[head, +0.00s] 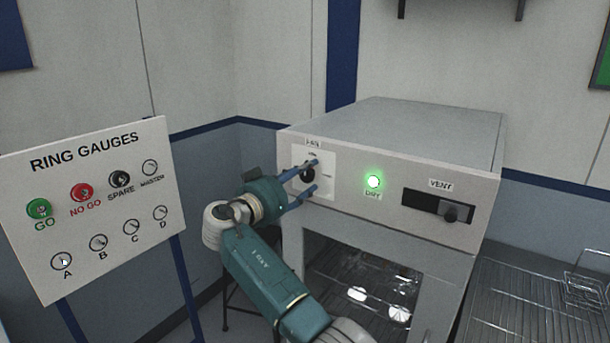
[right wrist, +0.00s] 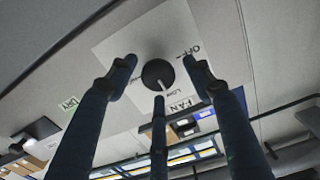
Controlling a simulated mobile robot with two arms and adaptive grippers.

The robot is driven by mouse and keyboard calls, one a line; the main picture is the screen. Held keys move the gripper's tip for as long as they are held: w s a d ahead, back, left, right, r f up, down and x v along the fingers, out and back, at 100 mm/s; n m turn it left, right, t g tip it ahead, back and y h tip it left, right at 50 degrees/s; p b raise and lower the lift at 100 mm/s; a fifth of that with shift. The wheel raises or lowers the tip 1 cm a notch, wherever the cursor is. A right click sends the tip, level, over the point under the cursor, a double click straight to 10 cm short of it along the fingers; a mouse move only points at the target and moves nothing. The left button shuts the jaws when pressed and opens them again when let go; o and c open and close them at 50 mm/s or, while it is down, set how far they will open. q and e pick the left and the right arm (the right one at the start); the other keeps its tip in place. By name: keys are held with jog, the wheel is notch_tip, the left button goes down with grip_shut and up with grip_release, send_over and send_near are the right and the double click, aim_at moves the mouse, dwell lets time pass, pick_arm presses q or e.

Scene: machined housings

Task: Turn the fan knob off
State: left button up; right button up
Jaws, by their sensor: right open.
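The fan knob (head: 307,174) is a round black knob on a white plate at the left of the oven-like machine's front panel. In the right wrist view the knob (right wrist: 157,73) shows a light pointer line aimed down, toward the small lettering near the FAN label. The OFF label (right wrist: 188,55) is to its upper right. My right gripper (head: 314,175) is open in front of the knob. In the right wrist view its blue fingers (right wrist: 158,68) stand on either side of the knob, with a third finger below; I see no clear contact. My left gripper is not in view.
A green-lit DRY lamp (head: 373,181) and a VENT slider (head: 450,212) are further right on the panel. A RING GAUGES board (head: 100,222) stands to the left. A wire rack (head: 540,295) is at the lower right.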

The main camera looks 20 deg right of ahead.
jog(key=shift+a, duration=0.1)
jog(key=c, duration=0.7)
jog(key=shift+r, duration=0.15)
jog(key=c, duration=0.4)
jog(key=shift+c, duration=0.2)
